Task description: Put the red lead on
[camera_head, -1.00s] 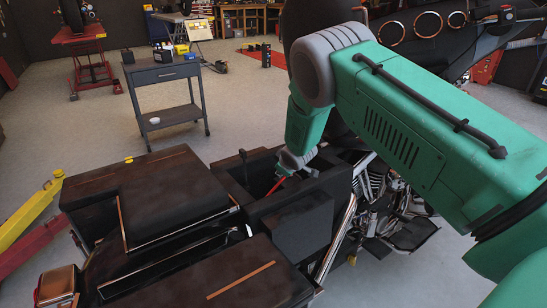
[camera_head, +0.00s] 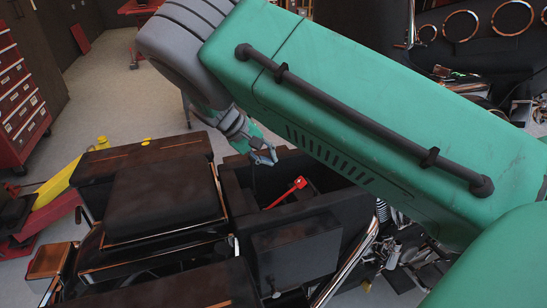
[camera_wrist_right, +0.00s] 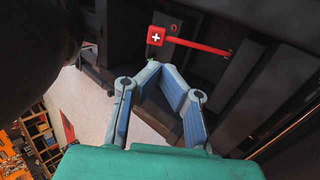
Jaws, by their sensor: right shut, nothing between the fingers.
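The red lead (camera_head: 286,193) lies inside the open dark compartment of the motorcycle, with its red end raised toward the upper right. In the right wrist view its square red clamp end with a white plus (camera_wrist_right: 156,36) shows, with a thin red cable running right. My right gripper (camera_head: 268,157) is above and to the left of the lead's red end, apart from it. In the right wrist view the gripper's fingertips (camera_wrist_right: 164,68) meet just below the clamp end, shut and empty. My left gripper is out of view. The battery terminals cannot be made out.
The compartment's dark walls (camera_head: 231,190) stand close around the lead. My green right arm covers much of the head view's right side. A red tool cabinet (camera_head: 20,100) stands at the left, with a yellow lift part (camera_head: 62,180) near the motorcycle.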

